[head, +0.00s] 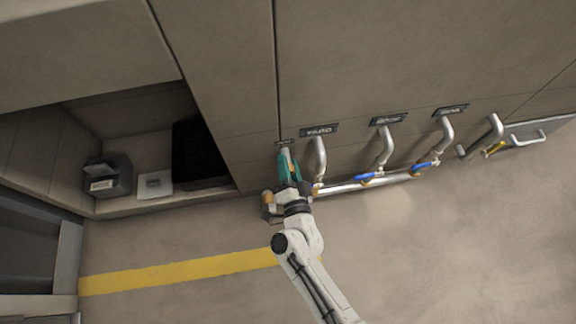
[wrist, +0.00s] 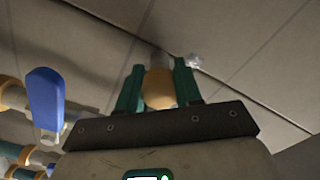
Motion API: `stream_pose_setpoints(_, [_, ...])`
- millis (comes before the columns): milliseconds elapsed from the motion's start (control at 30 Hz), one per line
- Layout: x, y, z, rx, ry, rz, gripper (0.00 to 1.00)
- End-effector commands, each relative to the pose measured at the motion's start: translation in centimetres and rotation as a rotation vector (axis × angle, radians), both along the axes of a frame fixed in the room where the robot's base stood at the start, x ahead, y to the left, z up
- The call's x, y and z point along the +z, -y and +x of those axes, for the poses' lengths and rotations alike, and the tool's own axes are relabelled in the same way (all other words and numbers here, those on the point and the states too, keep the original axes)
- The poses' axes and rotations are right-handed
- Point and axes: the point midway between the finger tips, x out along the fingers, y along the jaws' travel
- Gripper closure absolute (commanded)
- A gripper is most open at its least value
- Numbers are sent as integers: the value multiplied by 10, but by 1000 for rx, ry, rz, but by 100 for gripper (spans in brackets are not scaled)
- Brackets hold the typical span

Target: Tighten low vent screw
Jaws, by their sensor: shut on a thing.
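A small silver fitting (wrist: 194,61) shows just beyond the right finger.
Silver bent pipes (head: 320,158) come down from the panel to a low horizontal pipe (head: 345,187) right of my gripper. Blue valve levers (head: 421,166) sit on it; one shows close by in the wrist view (wrist: 45,100). Grey box (head: 109,176) lies left. Floor (head: 420,260) is clear.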

Motion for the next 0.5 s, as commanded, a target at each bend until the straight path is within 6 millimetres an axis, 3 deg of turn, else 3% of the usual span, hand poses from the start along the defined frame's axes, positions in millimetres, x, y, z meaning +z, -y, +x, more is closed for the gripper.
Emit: stream_pose_setpoints(500, [-3, 1, 0, -1, -130, 444, 96])
